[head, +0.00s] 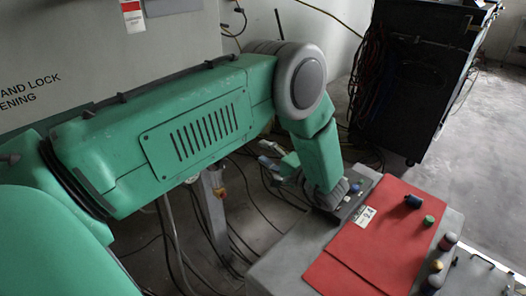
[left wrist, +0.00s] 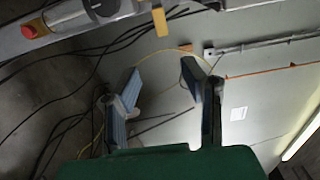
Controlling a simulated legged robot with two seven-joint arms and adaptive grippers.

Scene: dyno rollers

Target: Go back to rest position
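My left arm, green with a grey round elbow, comes in from the left of the head view and bends down at the elbow. My left gripper (head: 273,163) is small there, partly behind the forearm, beside the grey console. In the left wrist view, the two blue-padded fingers of my left gripper (left wrist: 160,70) stand well apart. Nothing shows between them except floor, wall and cables behind. My right gripper is in neither view.
A grey console (head: 285,268) with a red panel (head: 375,250) and several coloured knobs stands at lower right. A black wheeled cabinet (head: 415,95) is behind it. A large grey cabinet (head: 60,55) is at left. Cables cross the floor. Open floor (head: 492,165) lies at right.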

